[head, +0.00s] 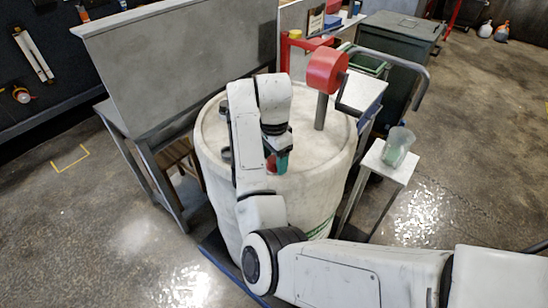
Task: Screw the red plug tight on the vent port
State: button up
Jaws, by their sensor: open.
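My gripper (277,163) hangs over the top of the large white drum (315,178), left of its middle. Only its side shows, past my arm, with a teal part; its jaws are open. A small red piece (270,165), which looks like the red plug, shows at the fingertips, low and close to the drum lid. I cannot tell whether it lies between the fingers or touches them. The vent port is not clearly visible; my gripper and arm cover that part of the lid. How far the plug is seated cannot be seen.
A red pump head (327,70) with a grey post and curved handle rises from the lid's right side. A grey bench with a tall panel (180,65) stands left. A small white stand (385,165) holds a clear cup (398,146) at right. A dark bin (400,45) stands behind.

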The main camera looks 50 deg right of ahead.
jog(key=n, duration=0.7)
jog(key=c, duration=1.2)
jog(key=shift+o, duration=0.2)
jog(key=m, duration=0.6)
jog(key=shift+m, duration=0.4)
jog(key=o, duration=1.2)
jog(key=shift+o, duration=0.2)
jog(key=shift+c, duration=0.4)
